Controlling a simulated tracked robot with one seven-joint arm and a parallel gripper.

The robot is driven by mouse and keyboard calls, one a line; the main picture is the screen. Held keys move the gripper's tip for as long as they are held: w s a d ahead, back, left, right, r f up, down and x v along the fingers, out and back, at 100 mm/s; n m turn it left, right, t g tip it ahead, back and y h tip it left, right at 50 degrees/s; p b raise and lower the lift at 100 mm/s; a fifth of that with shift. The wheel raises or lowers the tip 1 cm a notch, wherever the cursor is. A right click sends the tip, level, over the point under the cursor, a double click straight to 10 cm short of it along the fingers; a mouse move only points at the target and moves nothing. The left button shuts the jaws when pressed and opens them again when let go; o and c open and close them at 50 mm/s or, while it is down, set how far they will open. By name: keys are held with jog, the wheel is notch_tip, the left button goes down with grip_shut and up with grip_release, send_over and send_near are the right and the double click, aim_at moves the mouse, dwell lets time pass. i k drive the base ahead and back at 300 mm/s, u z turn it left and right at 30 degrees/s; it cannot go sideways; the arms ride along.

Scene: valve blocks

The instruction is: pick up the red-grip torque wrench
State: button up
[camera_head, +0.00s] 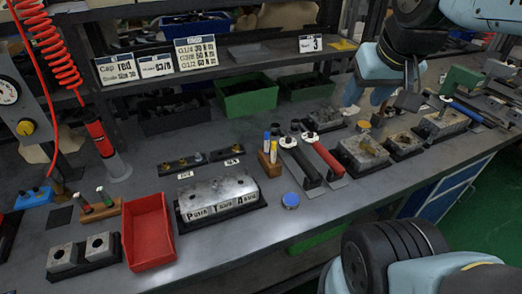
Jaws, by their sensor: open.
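The red-grip torque wrench (324,156) lies on the grey bench near the middle, with a white round dial at its far end and its red grip running toward the front right. A black-handled tool (301,162) of the same shape lies close along its left side. My gripper (368,96) hangs at the upper right, above and behind the wrench's right side, clear of it. Its light-blue fingers are apart and hold nothing that I can see.
A wooden block with small bottles (269,153) stands left of the tools. Metal valve blocks (361,151) sit to the right. A red tray (149,232) and the P-T-A block (219,201) are at left.

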aim_at(331, 161)
jog(key=z, duration=1.45)
jog(key=k, duration=1.05)
jog(key=u, duration=1)
jog(key=i, duration=1)
jog(key=z, duration=0.1)
